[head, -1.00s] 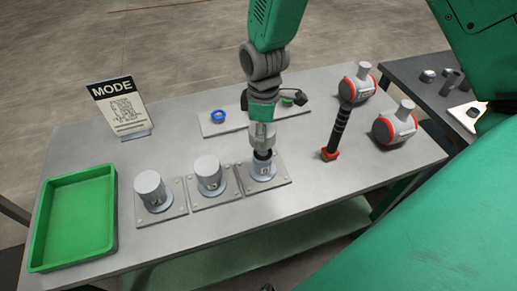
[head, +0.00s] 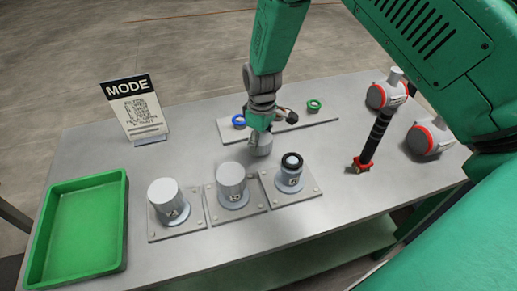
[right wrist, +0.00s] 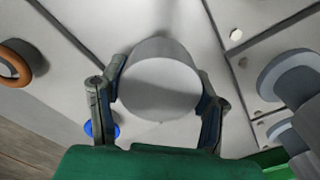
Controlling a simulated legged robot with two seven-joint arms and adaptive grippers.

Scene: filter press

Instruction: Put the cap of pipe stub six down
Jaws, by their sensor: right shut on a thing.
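My right gripper (head: 262,130) is shut on a grey cylindrical cap (head: 261,147), just behind the row of pipe stubs. In the right wrist view the cap (right wrist: 160,88) sits between the two fingers. I cannot tell whether its lower end touches the table. The rightmost stub (head: 291,172) on its square plate is uncapped and shows a dark ring around a pale top; its number is too small to read surely. The middle stub (head: 232,180) and left stub (head: 166,195) wear grey caps. My left gripper is not in view.
A strip (head: 312,122) with a blue ring (head: 239,121) and a green ring (head: 314,105) lies behind the cap. A green tray (head: 118,225) is at left, a MODE sign (head: 134,110) behind it. A black-handled tool (head: 375,140) and red-and-grey fittings (head: 428,136) stand at right.

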